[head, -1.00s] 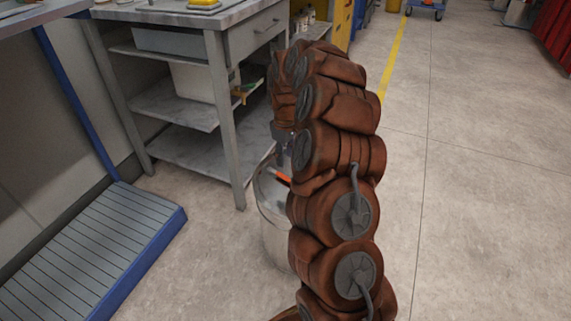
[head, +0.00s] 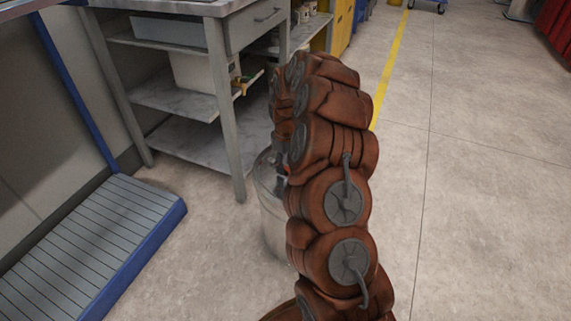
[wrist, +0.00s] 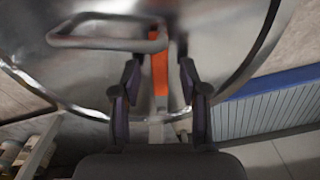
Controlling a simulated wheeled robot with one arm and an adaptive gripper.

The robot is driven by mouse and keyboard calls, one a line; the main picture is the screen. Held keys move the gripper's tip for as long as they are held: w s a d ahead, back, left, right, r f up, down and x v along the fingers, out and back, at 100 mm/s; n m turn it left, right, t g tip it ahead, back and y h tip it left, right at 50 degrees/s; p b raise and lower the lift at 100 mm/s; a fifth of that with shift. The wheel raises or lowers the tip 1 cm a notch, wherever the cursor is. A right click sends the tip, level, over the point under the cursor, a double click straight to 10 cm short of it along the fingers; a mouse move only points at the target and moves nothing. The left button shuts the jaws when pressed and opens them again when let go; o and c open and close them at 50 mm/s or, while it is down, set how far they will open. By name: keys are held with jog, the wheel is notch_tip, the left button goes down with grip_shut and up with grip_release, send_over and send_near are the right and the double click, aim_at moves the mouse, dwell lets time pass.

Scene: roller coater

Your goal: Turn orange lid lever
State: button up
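A shiny metal drum (head: 272,212) stands on the floor, partly hidden behind my arm in the head view. Its round lid (wrist: 215,40) fills the upper part of the wrist view. The orange lid lever (wrist: 160,78) shows as a narrow upright strip there, and it is hidden in the head view. A metal loop handle (wrist: 95,43) lies to its left. My gripper (wrist: 159,70) is open, with one dark finger on each side of the lever. A gap shows between the lever and each finger. In the head view my gripper (head: 281,178) is mostly hidden by my arm.
A grey workbench (head: 236,150) with shelves and bins stands behind and left of the drum. A grey step platform with a blue edge (head: 160,232) lies at left. The floor (head: 480,220) to the right is clear.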

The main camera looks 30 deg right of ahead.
grip_shut()
dwell(0.3)
